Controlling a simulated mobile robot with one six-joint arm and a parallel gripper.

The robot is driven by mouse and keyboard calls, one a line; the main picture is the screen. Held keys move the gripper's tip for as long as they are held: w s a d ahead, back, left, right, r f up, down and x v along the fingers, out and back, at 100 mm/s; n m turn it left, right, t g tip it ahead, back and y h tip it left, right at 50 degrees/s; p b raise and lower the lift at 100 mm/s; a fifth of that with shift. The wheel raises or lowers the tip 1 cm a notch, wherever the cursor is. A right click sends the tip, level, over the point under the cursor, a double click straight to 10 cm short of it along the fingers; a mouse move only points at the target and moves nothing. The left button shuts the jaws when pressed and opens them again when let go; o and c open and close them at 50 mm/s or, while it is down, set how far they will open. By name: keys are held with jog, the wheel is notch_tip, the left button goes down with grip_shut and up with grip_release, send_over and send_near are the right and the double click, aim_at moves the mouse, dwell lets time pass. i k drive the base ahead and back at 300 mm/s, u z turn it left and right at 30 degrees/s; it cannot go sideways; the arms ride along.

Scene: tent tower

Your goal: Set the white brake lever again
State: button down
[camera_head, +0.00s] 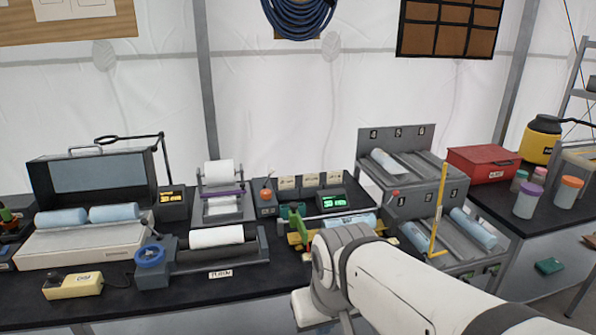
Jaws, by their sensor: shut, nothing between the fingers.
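I cannot make out a white brake lever for certain in the head view. A roller stand (215,262) with a blue handwheel (150,256) and a white roll (216,237) sits at the front middle of the bench, with a "TURN" label before it. My white arm comes in from the lower right and ends in a joint in front of the bench. The fingers of my gripper do not show. My arm hides part of the bench edge and the lower part of the green and yellow device (297,227) behind it.
A case (95,185) with blue rolls stands at left, a yellow control box (73,286) in front. A numbered rack (395,152) with blue rolls and a yellow upright handle (438,215) stands right of my arm. A red box (482,164) and jars are farther right.

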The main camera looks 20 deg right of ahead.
aim_at(272, 170)
jog(key=z, duration=0.4)
jog(key=i, duration=1)
jog(key=z, duration=0.05)
